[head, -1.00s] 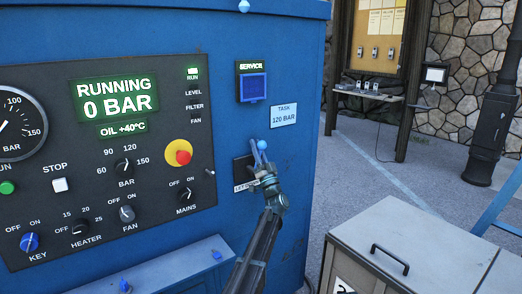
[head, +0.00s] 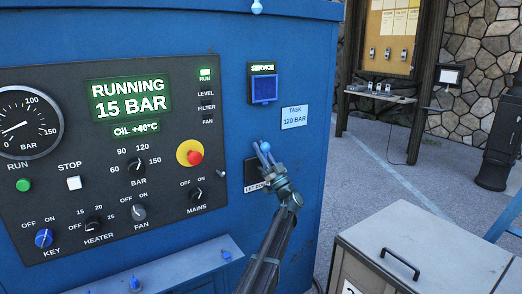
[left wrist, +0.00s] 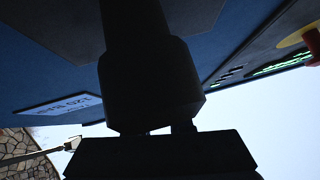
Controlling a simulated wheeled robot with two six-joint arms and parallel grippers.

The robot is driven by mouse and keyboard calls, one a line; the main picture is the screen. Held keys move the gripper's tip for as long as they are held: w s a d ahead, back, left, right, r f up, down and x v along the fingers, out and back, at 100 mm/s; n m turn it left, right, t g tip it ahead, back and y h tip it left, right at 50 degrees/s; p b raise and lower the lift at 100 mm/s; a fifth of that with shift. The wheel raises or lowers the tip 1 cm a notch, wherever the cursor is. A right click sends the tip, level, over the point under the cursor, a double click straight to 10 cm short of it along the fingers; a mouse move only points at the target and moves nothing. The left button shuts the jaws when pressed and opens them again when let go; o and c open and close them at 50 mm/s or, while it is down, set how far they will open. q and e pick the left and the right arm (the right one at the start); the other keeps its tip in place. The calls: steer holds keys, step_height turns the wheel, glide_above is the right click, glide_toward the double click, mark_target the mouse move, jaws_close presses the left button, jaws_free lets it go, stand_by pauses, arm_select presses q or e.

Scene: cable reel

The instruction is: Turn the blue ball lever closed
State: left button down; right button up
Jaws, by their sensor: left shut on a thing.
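The blue ball lever (head: 265,146) is on the blue cabinet's front, right of the black control panel. Its ball shows at the top. My left gripper (head: 267,163) is shut on the lever, just below the ball, with its arm coming up from below. A dark plate (head: 250,168) behind the lever and its white label (head: 252,188) are partly covered by the gripper. In the left wrist view, dark shapes fill the middle and I cannot make out the ball. My right gripper is not in view.
The panel display (head: 130,99) reads RUNNING, 15 BAR. A task card (head: 294,116) reads 120 BAR. A red knob on yellow (head: 191,154) sticks out left of the lever. A grey box with a handle (head: 420,250) stands at the lower right. Open paving lies beyond.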

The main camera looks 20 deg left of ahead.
arm_select(q)
steer(key=c, duration=0.8)
jaws_free()
steer(key=shift+d+r, duration=0.1)
steer(key=shift+c, duration=0.2)
steer(key=shift+s+f, duration=0.1)
steer(key=shift+f, duration=0.15)
steer(key=b+v, duration=1)
steer(key=v, duration=0.3)
steer(key=shift+d, duration=0.2)
steer(key=shift+f, duration=0.1)
